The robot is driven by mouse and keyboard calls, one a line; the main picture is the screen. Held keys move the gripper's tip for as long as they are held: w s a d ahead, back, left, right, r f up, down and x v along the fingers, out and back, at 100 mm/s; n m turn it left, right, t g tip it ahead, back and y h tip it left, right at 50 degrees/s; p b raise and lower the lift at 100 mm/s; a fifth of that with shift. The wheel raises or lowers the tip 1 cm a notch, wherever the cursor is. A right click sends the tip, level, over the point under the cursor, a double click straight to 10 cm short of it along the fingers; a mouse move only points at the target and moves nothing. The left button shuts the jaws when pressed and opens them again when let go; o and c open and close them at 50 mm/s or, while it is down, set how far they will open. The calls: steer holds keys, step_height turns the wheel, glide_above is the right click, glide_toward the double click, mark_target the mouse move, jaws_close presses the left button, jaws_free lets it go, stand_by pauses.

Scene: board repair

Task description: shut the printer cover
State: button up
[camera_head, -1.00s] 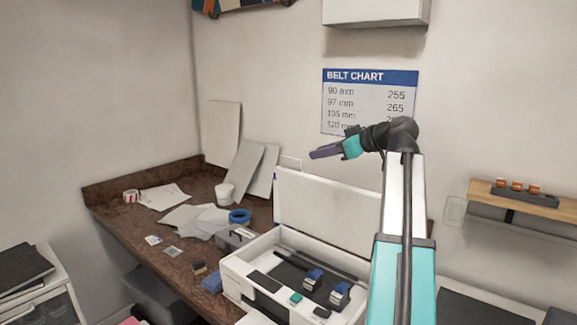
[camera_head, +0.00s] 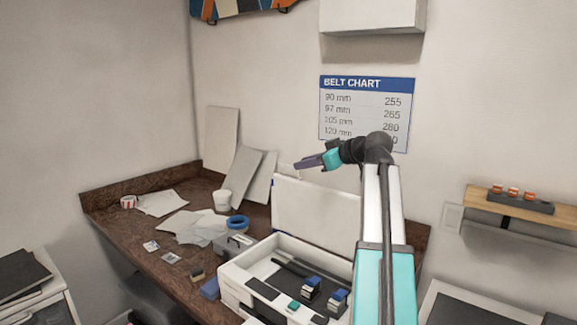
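The white printer (camera_head: 238,287) stands on the brown counter at the lower middle. Its cover (camera_head: 315,214) is open and stands upright at the back, with the dark inside and blue-and-white cartridges (camera_head: 311,287) exposed. My gripper (camera_head: 308,163) is above the cover, near its top left corner, pointing left. From the side its fingers look like one dark purple piece, so I cannot tell if they are open or shut. My arm hides the right part of the printer and cover.
The brown counter (camera_head: 120,230) holds papers (camera_head: 163,202), a white cup (camera_head: 221,200), blue tape (camera_head: 238,222) and a grey box (camera_head: 233,244) left of the printer. White panels (camera_head: 240,172) lean on the wall behind. A wall shelf (camera_head: 530,208) is at the right.

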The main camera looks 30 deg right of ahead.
mark_target(288, 167)
steer(key=p+x, duration=0.2)
steer(key=x, duration=0.6)
steer(key=shift+w+a, duration=0.1)
jaws_close()
stand_by(1.3)
steer(key=shift+a, duration=0.1)
